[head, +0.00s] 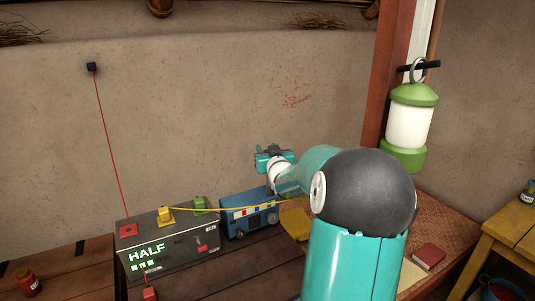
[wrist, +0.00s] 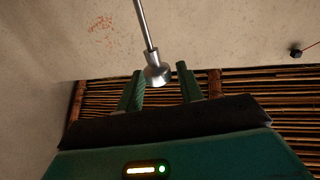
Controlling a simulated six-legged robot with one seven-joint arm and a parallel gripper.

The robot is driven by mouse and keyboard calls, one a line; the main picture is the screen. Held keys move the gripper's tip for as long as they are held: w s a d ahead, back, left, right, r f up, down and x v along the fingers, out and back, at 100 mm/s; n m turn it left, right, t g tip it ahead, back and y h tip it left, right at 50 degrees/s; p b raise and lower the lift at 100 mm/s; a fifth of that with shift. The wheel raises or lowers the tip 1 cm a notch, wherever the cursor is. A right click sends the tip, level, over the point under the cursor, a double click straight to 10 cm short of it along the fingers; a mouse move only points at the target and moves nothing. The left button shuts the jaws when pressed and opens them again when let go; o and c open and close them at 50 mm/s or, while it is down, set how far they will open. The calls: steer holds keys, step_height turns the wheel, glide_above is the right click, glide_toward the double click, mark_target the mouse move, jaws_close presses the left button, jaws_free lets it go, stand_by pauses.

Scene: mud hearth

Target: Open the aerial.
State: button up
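The aerial (wrist: 147,30) shows in the wrist view as a thin metal rod with a silver knob (wrist: 157,73) at its end. My gripper (wrist: 161,76) has its two green fingers apart, with the knob between or just beyond their tips. A gap shows between the knob and the right finger; contact on the left is unclear. In the head view my gripper (head: 270,160) is above the blue radio (head: 264,219), against the wall. I cannot make out the aerial there, and my arm hides part of the radio's right side.
Left of the radio is a grey box (head: 180,257) reading HALF, with yellow (head: 166,216) and green (head: 199,204) plugs. A yellow cord crosses in front of the radio. A red cord runs to a wall block (head: 91,67). A green lantern (head: 409,125) hangs at right.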

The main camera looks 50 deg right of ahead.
steer(key=shift+o, duration=0.5)
steer(key=shift+f, duration=0.15)
steer(key=shift+s+a, duration=0.1)
steer(key=shift+s, duration=0.15)
steer(key=v, duration=1.3)
steer(key=shift+a, duration=0.15)
